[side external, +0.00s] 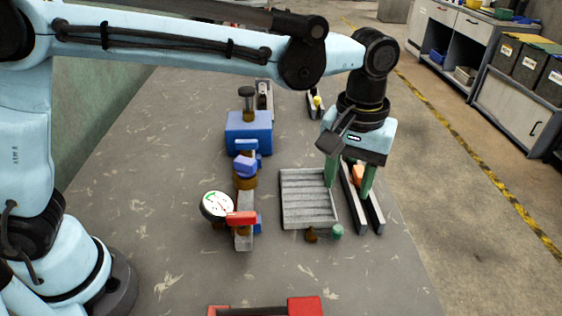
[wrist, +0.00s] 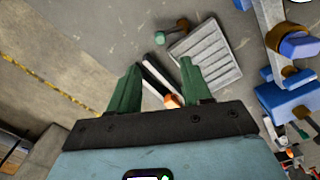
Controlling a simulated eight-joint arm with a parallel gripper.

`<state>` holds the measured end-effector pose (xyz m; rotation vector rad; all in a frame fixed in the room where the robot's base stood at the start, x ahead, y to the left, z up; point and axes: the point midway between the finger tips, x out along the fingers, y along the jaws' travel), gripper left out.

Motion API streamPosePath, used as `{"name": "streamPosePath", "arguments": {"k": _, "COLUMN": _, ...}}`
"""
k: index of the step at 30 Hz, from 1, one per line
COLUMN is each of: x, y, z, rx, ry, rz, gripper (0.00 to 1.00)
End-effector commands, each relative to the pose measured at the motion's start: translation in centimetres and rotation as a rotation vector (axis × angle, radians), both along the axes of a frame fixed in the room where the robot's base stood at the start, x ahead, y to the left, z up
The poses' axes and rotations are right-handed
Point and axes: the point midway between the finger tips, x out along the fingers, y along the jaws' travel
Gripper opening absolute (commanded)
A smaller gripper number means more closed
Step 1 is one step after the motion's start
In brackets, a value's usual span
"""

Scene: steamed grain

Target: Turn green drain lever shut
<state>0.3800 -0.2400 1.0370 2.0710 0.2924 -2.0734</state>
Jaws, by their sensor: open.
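The green drain lever (side external: 337,231) shows as a small green knob near the front right corner of a grey ribbed tray (side external: 283,222). A brown fitting (side external: 311,235) is beside it at the tray's front edge. In the wrist view the green knob (wrist: 160,38) is beyond the fingertips, with the tray (wrist: 228,78) to its right. My gripper (side external: 349,190) is open, above the dark rails right of the tray and behind the lever. Its green fingers (wrist: 160,65) are apart and not touching the lever.
An orange block (side external: 358,175) is at the dark rails (side external: 374,212), partly behind my fingers. A gauge (side external: 217,205), red handle (side external: 241,218) and blue box (side external: 248,132) stand left of the tray. A red-ended holder (side external: 305,306) is at the front. The table right of the lever's front is clear.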

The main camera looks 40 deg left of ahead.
Motion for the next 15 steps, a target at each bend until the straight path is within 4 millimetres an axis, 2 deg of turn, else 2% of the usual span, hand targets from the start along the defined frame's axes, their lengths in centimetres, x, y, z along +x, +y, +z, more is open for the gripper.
{"name": "streamPosePath", "arguments": {"k": 5, "x": 0.0, "y": 0.0, "z": -1.9, "rx": 0.000, "ry": 0.000, "rz": 0.000, "gripper": 0.49}}
{"name": "streamPosePath", "arguments": {"k": 15, "x": 0.0, "y": 0.0, "z": -7.9, "rx": -0.001, "ry": -0.001, "rz": 0.000, "gripper": 0.49}}
